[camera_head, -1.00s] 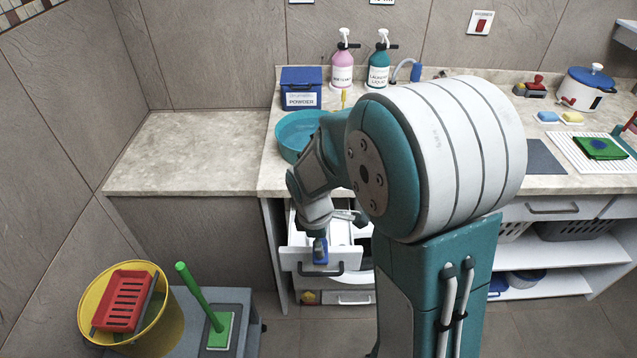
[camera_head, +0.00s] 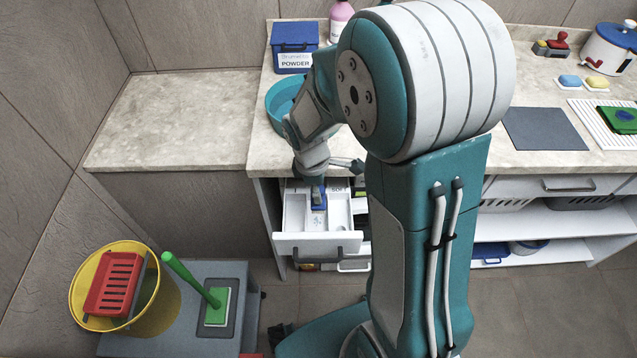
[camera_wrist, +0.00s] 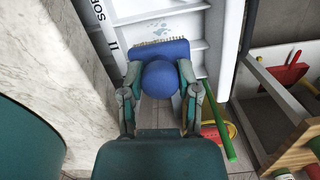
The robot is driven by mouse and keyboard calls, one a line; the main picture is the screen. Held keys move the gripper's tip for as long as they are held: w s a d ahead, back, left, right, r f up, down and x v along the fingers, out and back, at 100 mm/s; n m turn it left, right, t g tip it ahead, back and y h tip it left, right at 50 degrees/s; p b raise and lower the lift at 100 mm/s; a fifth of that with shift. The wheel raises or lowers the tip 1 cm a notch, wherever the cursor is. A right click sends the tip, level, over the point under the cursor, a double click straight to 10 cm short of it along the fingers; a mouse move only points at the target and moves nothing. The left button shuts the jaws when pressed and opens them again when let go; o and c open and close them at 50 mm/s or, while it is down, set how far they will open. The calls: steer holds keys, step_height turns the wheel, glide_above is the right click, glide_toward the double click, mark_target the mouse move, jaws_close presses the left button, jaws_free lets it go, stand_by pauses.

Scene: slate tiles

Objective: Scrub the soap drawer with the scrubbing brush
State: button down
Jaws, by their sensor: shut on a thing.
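The soap drawer (camera_head: 318,244) is white and pulled out under the counter, with divided compartments open to view. It also shows in the wrist view (camera_wrist: 124,10), with printed marks inside. My gripper (camera_head: 314,178) is over the drawer, shut on the blue scrubbing brush (camera_head: 318,200). In the wrist view, my gripper (camera_wrist: 160,90) has its fingers on both sides of the brush's round blue knob (camera_wrist: 160,79). The brush's pale bristles show along its far edge, over the drawer. I cannot tell whether the bristles touch the drawer floor.
The counter (camera_head: 175,120) is above the drawer, with a teal basin (camera_head: 279,100) and a blue powder box (camera_head: 296,48). A yellow bucket (camera_head: 160,308) with a red rack (camera_head: 115,285) and a green-handled tool (camera_head: 190,278) are at lower left. Floor shows in front.

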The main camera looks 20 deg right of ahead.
steer(key=shift+a+f, duration=0.25)
steer(key=shift+f, duration=0.7)
steer(key=shift+d+f, duration=0.15)
steer(key=shift+f, duration=2.9)
steer(key=shift+f, duration=0.25)
steer(key=shift+w+d, duration=0.25)
steer(key=shift+w, duration=0.6)
stand_by(1.2)
steer(key=shift+s, duration=0.1)
